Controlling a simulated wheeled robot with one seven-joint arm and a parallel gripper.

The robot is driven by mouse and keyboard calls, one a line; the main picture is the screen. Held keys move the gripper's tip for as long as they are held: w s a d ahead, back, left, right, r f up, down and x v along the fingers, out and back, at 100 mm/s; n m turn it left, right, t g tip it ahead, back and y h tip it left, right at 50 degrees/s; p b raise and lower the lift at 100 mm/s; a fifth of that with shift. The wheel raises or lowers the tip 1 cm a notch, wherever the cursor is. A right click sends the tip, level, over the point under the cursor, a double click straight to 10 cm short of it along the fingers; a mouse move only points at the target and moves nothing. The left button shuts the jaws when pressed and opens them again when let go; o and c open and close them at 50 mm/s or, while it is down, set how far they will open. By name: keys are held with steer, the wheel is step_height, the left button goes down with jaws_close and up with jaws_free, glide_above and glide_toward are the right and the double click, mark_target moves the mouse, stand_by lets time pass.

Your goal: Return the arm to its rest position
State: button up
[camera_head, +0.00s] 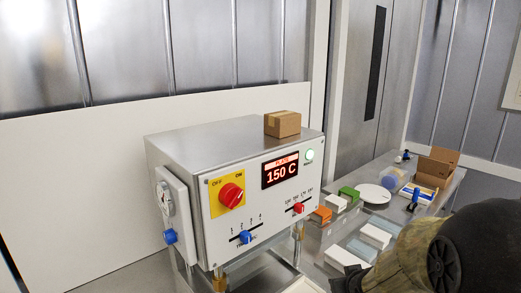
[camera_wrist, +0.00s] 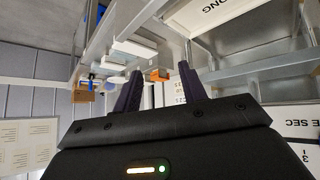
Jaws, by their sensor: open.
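My gripper (camera_wrist: 160,68) shows in the wrist view with its two dark fingers apart and nothing between them. An orange block (camera_wrist: 159,75) shows beyond the fingertips, apart from them as far as I can tell. In the head view my dark arm fills the lower right corner, and its bulk hides part of the bench there. The gripper's fingers cannot be made out in that view.
A steel machine (camera_head: 222,145) reading 150 C, with a cardboard box (camera_head: 282,123) on top, stands at centre. To its right, a bench holds an orange block (camera_head: 321,215), a green block (camera_head: 349,193), white boxes, a round white plate (camera_head: 374,193) and an open carton (camera_head: 437,165).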

steer(key=s+a+f+g, duration=0.2)
steer(key=s+a+g, duration=0.1)
steer(key=s, duration=0.3)
steer(key=s+a+f+m+g, duration=0.1)
steer(key=s+a+g, duration=0.2)
steer(key=s, duration=0.4)
steer(key=shift+s+f+y, duration=0.15)
steer(key=shift+f+y, duration=0.15)
steer(key=shift+f, duration=0.05)
